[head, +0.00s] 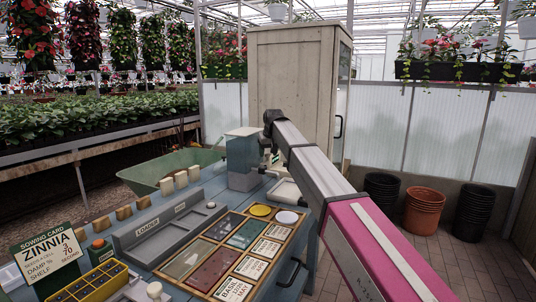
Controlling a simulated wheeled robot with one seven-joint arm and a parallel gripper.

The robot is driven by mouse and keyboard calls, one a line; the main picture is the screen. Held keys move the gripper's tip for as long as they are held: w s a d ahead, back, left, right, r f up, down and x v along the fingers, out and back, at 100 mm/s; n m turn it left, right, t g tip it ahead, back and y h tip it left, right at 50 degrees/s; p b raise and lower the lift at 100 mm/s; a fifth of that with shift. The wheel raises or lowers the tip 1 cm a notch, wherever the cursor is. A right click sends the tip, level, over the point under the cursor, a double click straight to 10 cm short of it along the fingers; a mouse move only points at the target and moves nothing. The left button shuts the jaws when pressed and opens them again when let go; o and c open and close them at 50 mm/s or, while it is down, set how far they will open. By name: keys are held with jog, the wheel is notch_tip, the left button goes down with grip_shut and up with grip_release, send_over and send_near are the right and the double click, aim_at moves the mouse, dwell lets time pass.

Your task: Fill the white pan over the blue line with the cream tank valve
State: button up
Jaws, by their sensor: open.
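A tank (242,152) with clear bluish walls stands on a grey base at the far end of the blue bench. The white pan (284,192) sits on the bench to the right of the tank base, partly covered by my arm. I cannot make out its blue line or the level inside. I cannot clearly pick out the cream valve; the area right of the tank is largely hidden by my wrist. My gripper (269,136) is open at the far end of my arm, beside the tank's right side, its fingertips hard to make out.
A wooden frame of seed packets and coloured plates (224,257), a grey loader tray (168,230), a yellow cell tray (88,283) and a sowing card (46,255) cover the nearer bench. A tall cabinet (296,85) stands behind. A green wheelbarrow (160,171) is beyond the bench.

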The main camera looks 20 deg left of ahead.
jog(key=shift+w+a+f, duration=0.1)
jog(key=shift+f, duration=0.2)
jog(key=c, duration=0.9)
jog(key=shift+c, duration=0.2)
jog(key=shift+s+d+m+t+h, duration=0.15)
jog(key=shift+s+d+m+h, duration=0.25)
jog(key=shift+m, duration=0.9)
jog(key=shift+s+d+m+t+h, duration=0.15)
jog(key=shift+d+m+h, duration=0.4)
jog(key=shift+m, duration=0.75)
jog(key=shift+s+d+m+t+h, duration=0.1)
jog(key=shift+s+d+m+h, duration=0.3)
jog(key=shift+m, duration=0.9)
